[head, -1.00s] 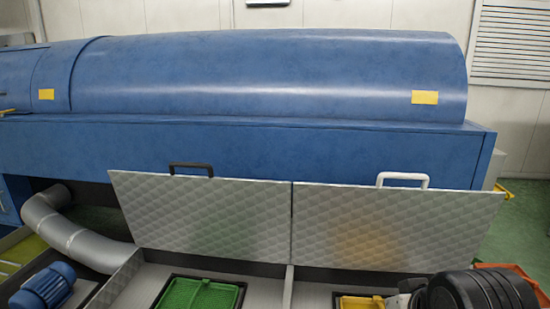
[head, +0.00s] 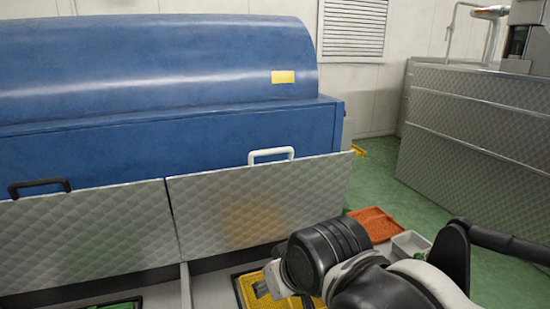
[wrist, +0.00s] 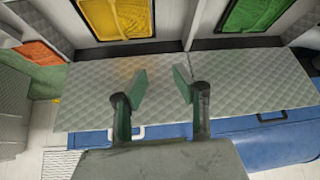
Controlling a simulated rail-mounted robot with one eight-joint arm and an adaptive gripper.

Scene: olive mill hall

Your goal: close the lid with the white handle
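The quilted metal lid with the white handle (head: 315,193) stands raised and open against the blue machine. Its white handle (head: 271,155) is on the top edge. In the wrist view this lid (wrist: 88,103) is at left, with its white handle (wrist: 138,132) partly visible beside a finger. My gripper (wrist: 161,87) is open and empty, its green-padded fingers spread above the open lids, apart from the handle as far as I can tell. In the head view my wrist hides much of the gripper, low in front of the lid.
A second raised lid (head: 95,235) with a black handle (head: 39,187) stands to the left. A yellow-bottomed opening (head: 250,290) lies below the lid. An orange crate (head: 374,224) and grey bin (head: 410,244) sit on the green floor. A quilted metal unit (head: 470,150) stands at right.

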